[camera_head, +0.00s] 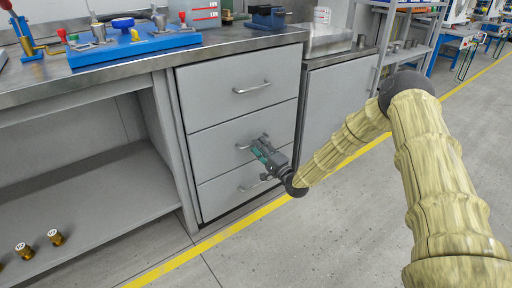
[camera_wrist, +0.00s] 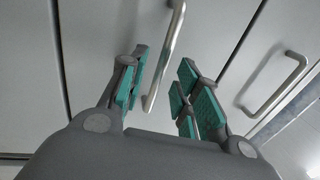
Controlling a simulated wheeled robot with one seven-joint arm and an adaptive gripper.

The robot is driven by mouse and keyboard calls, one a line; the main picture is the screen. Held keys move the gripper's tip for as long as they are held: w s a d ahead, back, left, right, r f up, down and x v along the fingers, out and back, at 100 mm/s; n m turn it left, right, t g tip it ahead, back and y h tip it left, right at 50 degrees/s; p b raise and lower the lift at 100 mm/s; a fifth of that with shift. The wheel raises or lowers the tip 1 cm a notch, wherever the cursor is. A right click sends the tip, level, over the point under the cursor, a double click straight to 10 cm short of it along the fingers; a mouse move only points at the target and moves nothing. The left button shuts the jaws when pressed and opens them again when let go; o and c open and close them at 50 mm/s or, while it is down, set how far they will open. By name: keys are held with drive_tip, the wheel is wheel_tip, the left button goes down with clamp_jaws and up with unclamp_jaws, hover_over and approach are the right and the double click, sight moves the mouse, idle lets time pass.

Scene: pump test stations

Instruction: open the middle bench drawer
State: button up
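The middle drawer (camera_head: 212,147) of the grey bench unit is shut, its front flush with the drawers above and below. Its silver bar handle (camera_head: 243,147) is partly hidden behind my gripper (camera_head: 263,150) in the head view. In the wrist view this handle (camera_wrist: 165,55) runs from the top edge down to between the teal-padded fingers of my gripper (camera_wrist: 162,95). The fingers are open, one on each side of the handle's near end, with gaps showing. I cannot tell how deep the handle sits between them.
The top drawer (camera_head: 240,88) and bottom drawer (camera_head: 225,192) are shut. The bottom drawer's handle (camera_wrist: 275,90) lies right of my fingers in the wrist view. An open shelf (camera_head: 90,210) with brass parts is at left. Floor in front, beyond the yellow line (camera_head: 200,247), is clear.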

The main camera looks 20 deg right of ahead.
drive_tip(key=shift+b+x, duration=0.3)
drive_tip(key=shift+x, duration=1.15)
clamp_jaws()
